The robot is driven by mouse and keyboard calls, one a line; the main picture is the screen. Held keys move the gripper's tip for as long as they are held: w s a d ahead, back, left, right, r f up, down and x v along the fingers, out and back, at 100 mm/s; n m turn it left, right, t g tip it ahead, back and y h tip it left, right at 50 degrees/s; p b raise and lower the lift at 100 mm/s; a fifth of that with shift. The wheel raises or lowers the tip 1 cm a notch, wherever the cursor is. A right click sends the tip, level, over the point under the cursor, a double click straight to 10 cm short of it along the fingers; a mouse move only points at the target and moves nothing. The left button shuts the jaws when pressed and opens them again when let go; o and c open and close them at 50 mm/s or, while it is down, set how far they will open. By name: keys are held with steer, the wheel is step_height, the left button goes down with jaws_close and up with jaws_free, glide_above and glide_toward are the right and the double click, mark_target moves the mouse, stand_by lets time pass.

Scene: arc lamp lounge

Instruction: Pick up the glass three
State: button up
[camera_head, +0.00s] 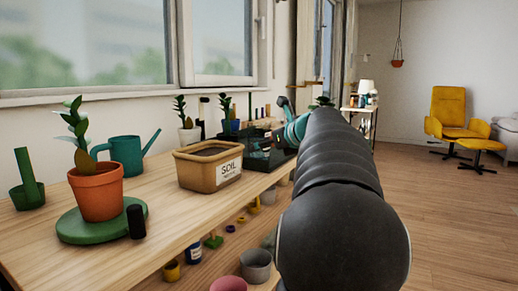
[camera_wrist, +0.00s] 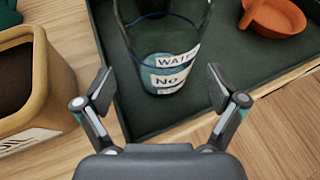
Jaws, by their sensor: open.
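A clear glass (camera_wrist: 165,52) with a white label stands in a dark green tray in the wrist view. The label reads "WAT…" and "No", and its lower part is cut off from reading. My gripper (camera_wrist: 160,86) is open, with one finger on each side of the glass's near side, and the fingers appear apart from it. In the head view the dark tray (camera_head: 262,160) shows behind the soil box, with a faint clear glass (camera_head: 258,147) in it. My arm covers much of that area.
A tan soil box (camera_wrist: 42,85) stands left of the tray, and it also shows in the head view (camera_head: 208,170). An orange dish (camera_wrist: 272,18) lies in the tray at the right. A potted plant (camera_head: 98,190) and teal watering can (camera_head: 126,154) stand at the left.

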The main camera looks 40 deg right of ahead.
steer(key=x, duration=0.4)
steer(key=shift+w+d+f, duration=0.1)
steer(key=shift+d, duration=0.05)
steer(key=c, duration=1.4)
steer(key=shift+c, duration=0.3)
